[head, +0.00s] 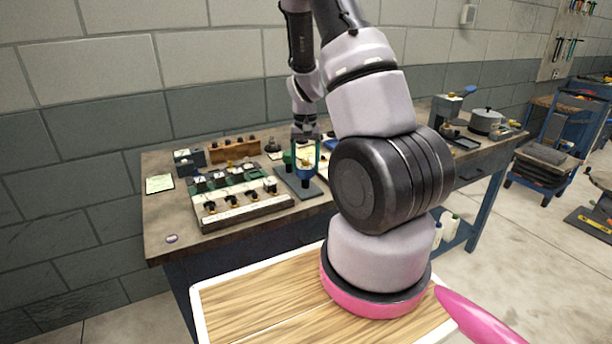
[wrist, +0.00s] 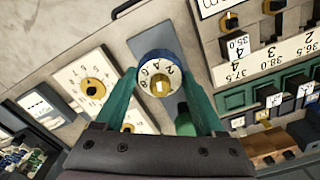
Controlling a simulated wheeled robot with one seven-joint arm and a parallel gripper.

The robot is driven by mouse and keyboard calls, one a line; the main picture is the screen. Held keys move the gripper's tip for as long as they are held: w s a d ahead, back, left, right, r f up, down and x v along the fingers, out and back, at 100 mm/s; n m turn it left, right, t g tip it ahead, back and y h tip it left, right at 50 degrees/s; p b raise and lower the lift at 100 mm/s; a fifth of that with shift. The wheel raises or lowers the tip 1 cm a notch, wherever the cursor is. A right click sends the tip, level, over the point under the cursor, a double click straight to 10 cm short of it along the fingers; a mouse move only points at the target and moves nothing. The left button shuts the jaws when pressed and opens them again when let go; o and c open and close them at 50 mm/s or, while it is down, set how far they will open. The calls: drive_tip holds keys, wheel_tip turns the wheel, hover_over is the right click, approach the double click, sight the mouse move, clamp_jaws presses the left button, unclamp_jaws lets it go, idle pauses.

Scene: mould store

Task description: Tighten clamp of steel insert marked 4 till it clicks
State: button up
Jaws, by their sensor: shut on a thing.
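My gripper (wrist: 158,92) is shut on a round blue-rimmed dial tool (wrist: 160,74), with one green finger on each side of it. Its white face carries numbers and a pale centre piece. In the head view my gripper (head: 305,158) points down and the blue dial tool (head: 305,173) is above a grey plate (head: 299,188); I cannot tell whether it touches the plate.
A rack (head: 245,210) with several black knobs stands left of the grey plate on the workbench (head: 165,222). A white dial card (wrist: 92,88) lies left of my gripper in the wrist view. A wooden block (head: 235,149) stands behind the rack. The bench's front left is mostly clear.

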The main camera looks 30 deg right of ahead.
drive_tip(key=shift+r, duration=1.6)
drive_tip(key=shift+r, duration=0.1)
